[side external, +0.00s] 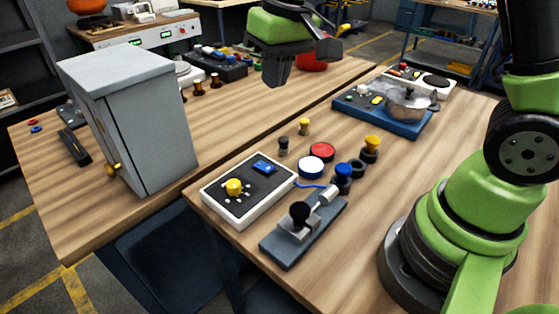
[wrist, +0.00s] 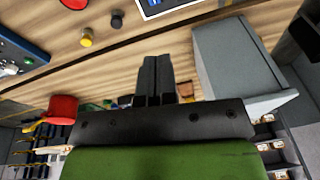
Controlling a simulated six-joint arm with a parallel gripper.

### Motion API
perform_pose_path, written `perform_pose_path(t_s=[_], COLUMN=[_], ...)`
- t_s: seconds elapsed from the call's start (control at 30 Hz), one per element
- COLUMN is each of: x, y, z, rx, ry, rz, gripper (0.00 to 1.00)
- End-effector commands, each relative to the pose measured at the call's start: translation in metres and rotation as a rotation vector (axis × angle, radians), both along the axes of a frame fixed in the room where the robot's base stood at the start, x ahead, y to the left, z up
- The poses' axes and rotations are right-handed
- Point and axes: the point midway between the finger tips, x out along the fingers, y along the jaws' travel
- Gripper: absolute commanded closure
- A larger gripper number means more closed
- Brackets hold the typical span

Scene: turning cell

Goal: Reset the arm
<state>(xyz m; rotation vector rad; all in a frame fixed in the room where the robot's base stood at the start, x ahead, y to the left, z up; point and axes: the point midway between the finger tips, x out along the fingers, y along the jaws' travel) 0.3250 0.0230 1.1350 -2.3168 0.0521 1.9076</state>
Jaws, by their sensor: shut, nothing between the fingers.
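My gripper (side external: 277,80) hangs above the far table in the side view, pointing down, with its dark fingers together and empty. In the wrist view its fingertips (wrist: 156,62) are side by side with nothing between them. My green arm base stands at the right of the near table. The gripper touches nothing that I can see. The grey cabinet (side external: 135,120) stands to its left in the side view, with its door shut and a brass knob (side external: 113,170). The cabinet also shows at the right in the wrist view (wrist: 235,60).
On the near table (side external: 335,255) are a white-framed panel with a yellow knob (side external: 235,188), a lever fixture (side external: 300,213), several coloured knobs, and a pot (side external: 409,103) on a blue base. A red object (side external: 312,62) stands behind the gripper. The far table's middle is clear.

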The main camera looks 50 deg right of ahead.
Motion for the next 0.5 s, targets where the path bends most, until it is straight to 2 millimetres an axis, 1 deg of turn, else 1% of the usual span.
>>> perform_pose_path(t_s=[0.03, 0.1, 0.17, 0.2, 0.33, 0.4, 0.5], x=[-0.014, -0.034, -0.052, -0.065, -0.106, -0.127, -0.152], y=[-0.001, -0.001, -0.001, 0.000, 0.001, 0.001, 0.002], z=[0.020, 0.040, 0.054, 0.063, 0.081, 0.086, 0.087], rx=[0.014, 0.036, 0.054, 0.068, 0.112, 0.135, 0.164], ry=[-0.042, -0.090, -0.128, -0.156, -0.241, -0.284, -0.336], rz=[-0.020, -0.049, -0.072, -0.087, -0.133, -0.154, -0.181], gripper=[1.00, 1.00, 1.00, 1.00, 1.00, 1.00, 1.00])
